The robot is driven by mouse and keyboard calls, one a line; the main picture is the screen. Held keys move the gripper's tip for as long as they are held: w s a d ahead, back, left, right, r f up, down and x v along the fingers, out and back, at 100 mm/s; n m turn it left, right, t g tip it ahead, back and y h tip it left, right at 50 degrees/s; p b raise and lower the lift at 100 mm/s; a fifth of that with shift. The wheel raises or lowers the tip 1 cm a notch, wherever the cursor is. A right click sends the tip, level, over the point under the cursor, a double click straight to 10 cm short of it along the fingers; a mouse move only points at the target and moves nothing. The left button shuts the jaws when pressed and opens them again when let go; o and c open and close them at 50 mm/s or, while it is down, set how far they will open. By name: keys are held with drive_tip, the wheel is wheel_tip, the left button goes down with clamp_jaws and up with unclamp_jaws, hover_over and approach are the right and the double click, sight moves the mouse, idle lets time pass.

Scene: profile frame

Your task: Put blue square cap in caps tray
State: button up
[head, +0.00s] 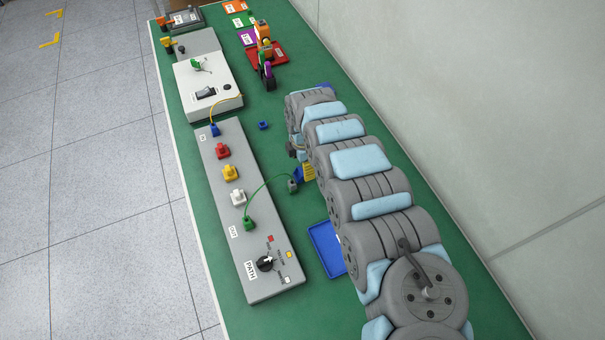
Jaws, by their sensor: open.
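A small blue square cap (263,125) lies on the green bench top, to the right of the long grey panel. My gripper (296,151) is only partly visible beneath the end of my arm, to the right of the cap and apart from it. Its fingers are largely hidden by the arm; it is open. A blue tray (327,250) lies right of the panel's lower part, partly covered by my arm. A red tray (281,54) lies at the far end. I cannot read which one is the caps tray.
The grey panel (236,215) carries red, yellow and white plugs, a knob and a green cable running to a grey connector (292,186). A white box (207,88) and an orange-and-purple device (264,55) stand farther back. Green bench around the cap is clear.

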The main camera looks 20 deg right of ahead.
sight(302, 171)
drive_tip(key=shift+s+a+f+b, duration=0.1)
drive_tip(key=shift+f+b, duration=0.2)
drive_tip(key=shift+f, duration=1.65)
drive_tip(key=c, duration=1)
drive_tip(key=shift+r, duration=0.15)
